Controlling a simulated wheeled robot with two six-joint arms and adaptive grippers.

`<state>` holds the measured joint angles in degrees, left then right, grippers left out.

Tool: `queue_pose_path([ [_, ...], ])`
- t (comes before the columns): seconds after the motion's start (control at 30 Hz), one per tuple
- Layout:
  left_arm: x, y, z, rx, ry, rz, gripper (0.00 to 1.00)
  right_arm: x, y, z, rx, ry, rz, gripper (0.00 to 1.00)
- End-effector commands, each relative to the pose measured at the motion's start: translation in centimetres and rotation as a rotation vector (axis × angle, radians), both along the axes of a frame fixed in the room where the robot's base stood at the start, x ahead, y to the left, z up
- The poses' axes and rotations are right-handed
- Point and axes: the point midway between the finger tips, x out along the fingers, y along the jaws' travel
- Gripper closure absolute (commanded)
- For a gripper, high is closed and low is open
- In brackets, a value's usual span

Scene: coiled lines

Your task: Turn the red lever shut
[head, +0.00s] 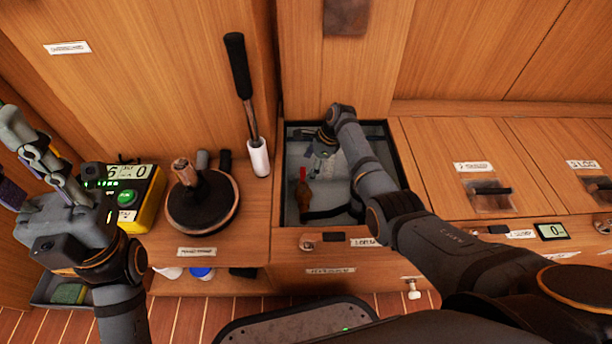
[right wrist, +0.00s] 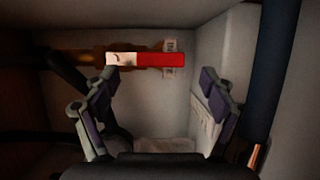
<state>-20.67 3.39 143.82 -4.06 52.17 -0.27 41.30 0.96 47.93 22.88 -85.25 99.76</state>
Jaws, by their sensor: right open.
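The red lever (head: 302,174) sits on a brass valve (head: 304,196) inside an open compartment (head: 281,185) in the counter. In the right wrist view the lever (right wrist: 160,59) lies level across the upper middle, its left part pale, roughly in line with a brass pipe (right wrist: 75,57). My right gripper (head: 319,153) reaches down into the compartment. Its fingers (right wrist: 157,88) are spread and empty, with the lever ahead of them in the picture; I cannot tell contact. My left gripper (head: 12,190) is partly cut off at the left edge, away from the compartment.
Dark hoses (head: 330,212) run inside the compartment, close to its walls. Left of it stand a round black-topped device (head: 203,203), a black-handled tool (head: 247,100) and a yellow meter (head: 150,190). Closed lids (head: 455,145) lie to the right.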

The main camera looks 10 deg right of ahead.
Motion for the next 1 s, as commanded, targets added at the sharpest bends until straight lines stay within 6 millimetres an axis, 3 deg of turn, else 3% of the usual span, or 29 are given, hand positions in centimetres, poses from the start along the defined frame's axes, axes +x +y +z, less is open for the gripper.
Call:
queue_pose_path([
  [0.03,0.0,-0.1,-1.3,0.003,0.002,0.002,0.68,0.1,0.4,-1.3,0.001,-0.001,0.001,0.16],
  [0.13,0.1,-0.2,-1.9,0.009,0.005,0.006,0.68,0.2,0.7,-2.2,0.001,-0.001,0.001,0.16],
  [0.5,0.1,-0.3,-2.0,0.013,0.006,0.008,0.68,0.2,1.0,-2.4,0.0,-0.002,0.0,0.17],
  [1.0,0.1,-0.3,-2.0,0.012,0.005,0.008,0.68,0.2,1.0,-2.4,0.0,-0.001,0.001,0.85],
])
